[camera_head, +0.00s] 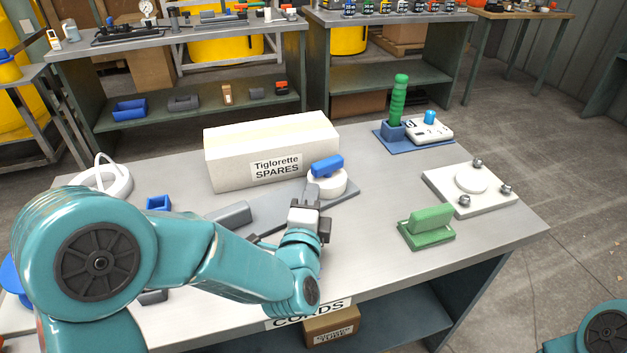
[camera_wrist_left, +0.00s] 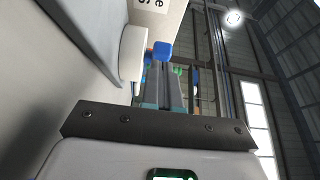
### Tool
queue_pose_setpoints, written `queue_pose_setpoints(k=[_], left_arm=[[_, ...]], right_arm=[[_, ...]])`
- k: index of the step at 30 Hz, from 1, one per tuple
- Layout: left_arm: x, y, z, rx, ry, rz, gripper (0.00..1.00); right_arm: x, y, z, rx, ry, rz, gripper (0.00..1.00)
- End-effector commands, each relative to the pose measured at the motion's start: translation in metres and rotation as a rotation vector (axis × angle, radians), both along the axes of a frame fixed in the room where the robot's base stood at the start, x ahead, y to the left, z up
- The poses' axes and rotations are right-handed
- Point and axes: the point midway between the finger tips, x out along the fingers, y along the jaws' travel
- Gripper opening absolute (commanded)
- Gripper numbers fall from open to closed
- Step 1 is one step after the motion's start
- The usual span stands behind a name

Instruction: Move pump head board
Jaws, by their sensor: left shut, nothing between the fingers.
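A white round piece with a blue block handle (camera_head: 327,167) sits on a flat grey board (camera_head: 345,192) in front of the box. I cannot tell for certain whether this is the pump head board. My left gripper (camera_head: 311,192) is shut and empty, close to the near-left side of the white piece. I cannot tell whether it touches it. In the left wrist view the fingers (camera_wrist_left: 165,88) point toward the blue handle (camera_wrist_left: 162,50), with the white piece (camera_wrist_left: 133,52) beside them. My right gripper is out of view.
A long white box labelled Tiglorette SPARES (camera_head: 270,150) stands behind. To the right are a green handled block (camera_head: 426,228), a white plate with knobs (camera_head: 470,187) and a blue mat (camera_head: 385,136) with a green ribbed handle (camera_head: 398,100). The table is clear between them.

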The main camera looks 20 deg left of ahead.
Motion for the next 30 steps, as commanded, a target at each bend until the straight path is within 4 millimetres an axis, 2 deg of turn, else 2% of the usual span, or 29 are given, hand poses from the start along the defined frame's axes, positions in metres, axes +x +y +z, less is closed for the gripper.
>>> queue_pose_setpoints(k=[3,6,20,26,30], left_arm=[[0.018,0.003,0.000,0.000,-0.001,0.002,0.00],[0.028,0.005,0.000,0.000,0.000,0.002,0.00],[0.034,0.006,0.000,0.000,0.000,0.001,0.00],[0.053,0.009,0.001,0.000,0.000,0.003,0.00],[0.054,0.009,0.000,0.001,0.000,0.001,0.00]], right_arm=[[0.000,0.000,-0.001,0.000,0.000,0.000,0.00],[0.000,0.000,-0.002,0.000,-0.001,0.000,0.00],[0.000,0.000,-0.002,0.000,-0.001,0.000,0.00],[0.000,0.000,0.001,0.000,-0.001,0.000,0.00],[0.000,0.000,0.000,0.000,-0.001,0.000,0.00]])
